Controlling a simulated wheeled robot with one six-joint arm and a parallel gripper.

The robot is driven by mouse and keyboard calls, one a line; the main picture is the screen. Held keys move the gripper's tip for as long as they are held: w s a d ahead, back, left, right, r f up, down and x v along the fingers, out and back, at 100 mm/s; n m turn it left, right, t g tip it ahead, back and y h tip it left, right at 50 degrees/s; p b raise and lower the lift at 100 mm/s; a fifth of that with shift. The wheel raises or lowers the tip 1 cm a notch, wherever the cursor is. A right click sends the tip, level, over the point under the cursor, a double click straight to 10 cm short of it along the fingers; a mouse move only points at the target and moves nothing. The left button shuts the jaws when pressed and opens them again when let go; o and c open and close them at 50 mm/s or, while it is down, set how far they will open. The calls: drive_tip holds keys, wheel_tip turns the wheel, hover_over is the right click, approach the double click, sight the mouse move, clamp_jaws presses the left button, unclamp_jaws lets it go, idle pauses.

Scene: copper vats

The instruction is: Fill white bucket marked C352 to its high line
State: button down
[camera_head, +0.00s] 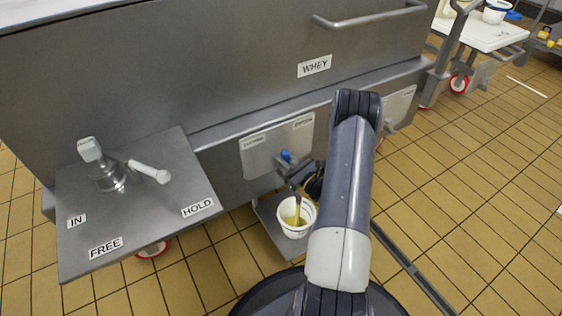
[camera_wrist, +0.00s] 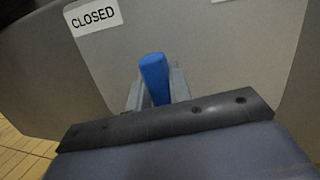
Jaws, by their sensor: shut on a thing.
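A white bucket (camera_head: 285,228) stands on a low metal shelf (camera_head: 273,232) under the vat's outlet. Yellow liquid shows inside it and a yellow stream runs down into it. Dark lines show near its rim, but I cannot read its marking or the exact level. The blue valve handle (camera_head: 285,156) sits on a grey plate above the bucket; it also shows in the wrist view (camera_wrist: 154,78). My gripper (camera_wrist: 156,92) is shut on the handle, with a grey finger on each side. In the head view my arm hides part of the gripper.
The valve plate (camera_head: 265,152) has a CLOSED label at left and another label at right. A side shelf (camera_head: 150,215) marked IN, FREE and HOLD carries a metal fitting (camera_head: 110,178). The vat (camera_head: 200,80) is labelled WHEY. A cart (camera_head: 490,35) with a bucket (camera_head: 496,11) stands back right.

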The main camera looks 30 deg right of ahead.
drive_tip(key=shift+d+m+t, duration=0.3)
drive_tip(key=shift+d+m, duration=0.35)
drive_tip(key=shift+m, duration=0.45)
drive_tip(key=c, duration=1.3)
unclamp_jaws()
drive_tip(key=p+v, duration=0.2)
drive_tip(key=v, duration=0.9)
drive_tip(key=shift+a+r, duration=0.1)
drive_tip(key=shift+w, duration=0.1)
